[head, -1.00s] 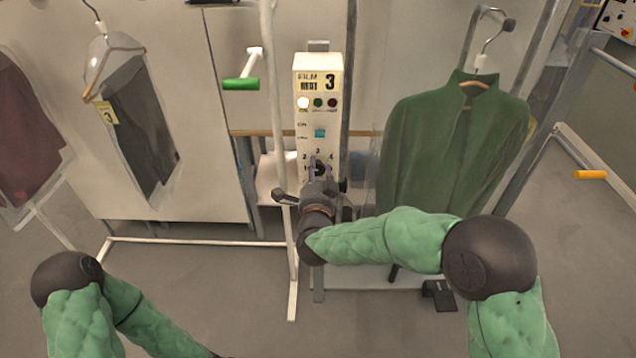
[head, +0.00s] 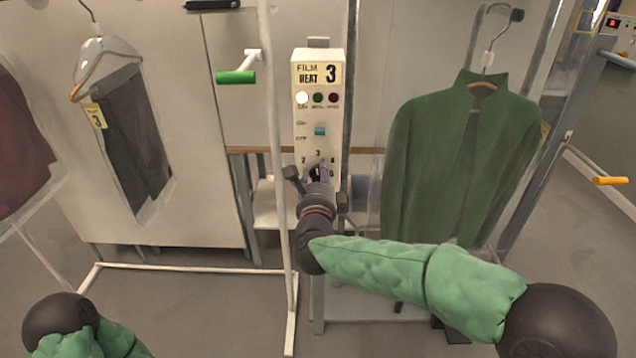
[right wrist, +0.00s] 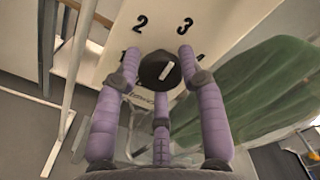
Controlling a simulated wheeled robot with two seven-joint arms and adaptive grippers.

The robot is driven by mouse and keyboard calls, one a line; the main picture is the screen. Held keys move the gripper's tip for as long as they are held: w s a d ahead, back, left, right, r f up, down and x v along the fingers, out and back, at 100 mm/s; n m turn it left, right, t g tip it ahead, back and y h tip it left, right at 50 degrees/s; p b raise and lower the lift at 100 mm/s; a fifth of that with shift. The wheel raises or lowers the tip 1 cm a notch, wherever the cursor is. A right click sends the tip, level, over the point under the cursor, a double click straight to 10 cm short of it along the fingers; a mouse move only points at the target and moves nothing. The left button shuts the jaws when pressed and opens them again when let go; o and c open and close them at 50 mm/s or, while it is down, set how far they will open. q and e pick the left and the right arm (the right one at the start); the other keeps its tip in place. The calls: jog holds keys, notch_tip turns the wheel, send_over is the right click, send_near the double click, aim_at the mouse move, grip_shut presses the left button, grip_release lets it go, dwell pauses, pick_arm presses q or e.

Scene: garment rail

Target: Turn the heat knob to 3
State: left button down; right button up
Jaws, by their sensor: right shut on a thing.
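The black heat knob (right wrist: 158,72) sits low on the white control box (head: 318,110). In the right wrist view its pale pointer line tilts up and right, roughly toward the printed 3 and away from the 2. My right gripper (head: 318,172) is shut on the knob, its purple fingers (right wrist: 160,90) around it; in the head view the gripper mostly hides the knob. The film heat label (head: 319,75) at the top of the box shows a 3. My left gripper is out of view.
A green jacket (head: 455,150) hangs right of the box under clear film. A dark garment (head: 138,130) with a yellow tag hangs at left. A white rail post (head: 275,150) stands close left of the box. A green handle (head: 236,77) sticks out at upper left.

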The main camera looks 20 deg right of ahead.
jog(key=shift+a+m, duration=0.1)
jog(key=shift+m, duration=0.4)
jog(key=o, duration=1.1)
jog(key=shift+o, duration=0.2)
jog(key=v, duration=1.2)
